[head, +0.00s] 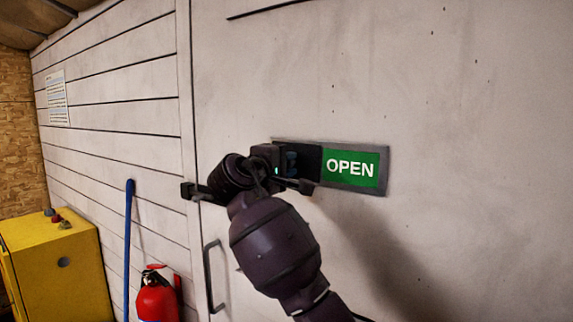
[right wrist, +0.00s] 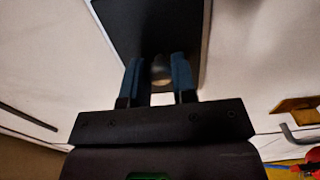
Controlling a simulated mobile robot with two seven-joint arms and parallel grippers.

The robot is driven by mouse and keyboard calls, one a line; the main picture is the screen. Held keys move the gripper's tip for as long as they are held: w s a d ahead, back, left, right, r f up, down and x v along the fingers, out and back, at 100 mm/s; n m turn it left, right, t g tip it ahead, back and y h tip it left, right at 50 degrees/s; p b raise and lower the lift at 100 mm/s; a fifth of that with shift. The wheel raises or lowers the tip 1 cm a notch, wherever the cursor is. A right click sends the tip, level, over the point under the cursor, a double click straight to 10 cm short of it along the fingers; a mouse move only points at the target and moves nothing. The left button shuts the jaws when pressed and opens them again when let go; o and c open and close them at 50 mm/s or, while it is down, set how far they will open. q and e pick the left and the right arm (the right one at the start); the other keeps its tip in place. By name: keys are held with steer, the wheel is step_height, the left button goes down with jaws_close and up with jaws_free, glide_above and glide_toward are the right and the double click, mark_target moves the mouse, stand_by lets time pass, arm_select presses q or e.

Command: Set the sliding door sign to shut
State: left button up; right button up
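The door sign (head: 382,182) is a grey-framed plate on the pale door. Its right part shows a green panel with OPEN (head: 350,169) in white. A black sliding cover (head: 310,160) fills its left part, and it also shows in the right wrist view (right wrist: 150,25). My right gripper (head: 292,161) is at the cover's left side. In the right wrist view, its two blue fingers (right wrist: 158,82) stand on either side of a small round knob (right wrist: 161,70) on the cover. A narrow gap shows beside the knob, so the fingers look open around it. My left gripper is out of view.
A door handle (head: 210,277) is below and left of the sign. A red fire extinguisher (head: 157,298), a blue pole (head: 128,245) and a yellow cabinet (head: 58,265) stand at the left. The door right of the sign is clear.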

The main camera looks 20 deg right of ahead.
mark_target(352, 169)
jaws_close()
steer(key=s+d, duration=0.2)
steer(key=s, duration=0.1)
steer(key=s+d, duration=0.3)
steer(key=s, duration=0.1)
steer(key=s+d, duration=0.3)
steer(key=shift+s+b, duration=0.25)
steer(key=shift+b, duration=0.1)
steer(key=shift+f, duration=0.1)
steer(key=shift+o, duration=1.4)
jaws_free()
steer(key=shift+o, duration=1.4)
steer(key=shift+s+d, duration=0.15)
steer(key=b+v, duration=0.2)
steer(key=v, duration=0.9)
